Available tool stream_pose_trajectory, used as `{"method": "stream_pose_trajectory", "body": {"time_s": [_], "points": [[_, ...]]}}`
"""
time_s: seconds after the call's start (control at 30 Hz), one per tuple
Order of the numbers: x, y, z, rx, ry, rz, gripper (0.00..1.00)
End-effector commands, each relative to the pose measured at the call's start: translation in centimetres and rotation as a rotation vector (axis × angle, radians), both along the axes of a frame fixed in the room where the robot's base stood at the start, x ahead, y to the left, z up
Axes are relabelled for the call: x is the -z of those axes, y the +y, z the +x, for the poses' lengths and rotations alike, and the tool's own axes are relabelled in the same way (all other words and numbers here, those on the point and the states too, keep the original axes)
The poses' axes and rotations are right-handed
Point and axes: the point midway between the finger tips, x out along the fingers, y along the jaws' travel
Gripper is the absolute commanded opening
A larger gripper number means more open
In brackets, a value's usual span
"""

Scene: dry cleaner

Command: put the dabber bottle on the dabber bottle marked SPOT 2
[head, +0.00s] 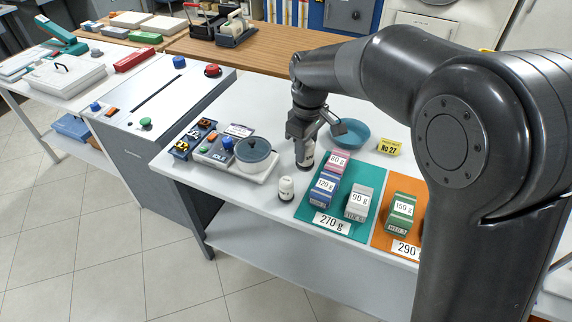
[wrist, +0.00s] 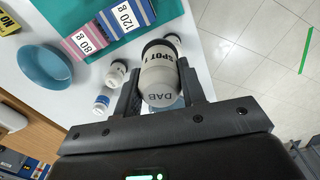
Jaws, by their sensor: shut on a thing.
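In the head view my gripper (head: 305,133) is above the white table, left of the blue bowl. Another white dabber bottle (head: 286,188) stands at the table's front, left of the teal mat; it seems to be the one partly hidden behind the held bottle in the wrist view (wrist: 173,38). A further small bottle (wrist: 116,73) stands by the 80 g block. I cannot read either label.
The teal mat (head: 368,218) bears weighted blocks, and an orange mat (head: 384,238) lies to its right. A blue bowl (head: 352,134) is behind. A blue-labelled bottle (wrist: 101,104) stands nearby. A scale with a round pot (head: 254,152) is to the left.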

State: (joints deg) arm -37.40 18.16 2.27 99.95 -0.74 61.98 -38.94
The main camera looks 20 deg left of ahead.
Motion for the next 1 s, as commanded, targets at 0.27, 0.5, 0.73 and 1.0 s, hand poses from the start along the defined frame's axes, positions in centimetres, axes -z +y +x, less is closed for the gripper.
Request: {"method": "stream_pose_trajectory", "body": {"time_s": [0.27, 0.5, 0.73, 1.0], "points": [[2.7, 4.6, -0.7, -0.002, 0.000, 0.000, 0.12], [4.4, 5.0, -0.8, 0.001, 0.000, -0.002, 0.12], [7.1, 5.0, -0.8, 0.001, 0.000, 0.000, 0.12], [7.2, 5.0, -0.8, 0.001, 0.000, 0.000, 0.12]]}}
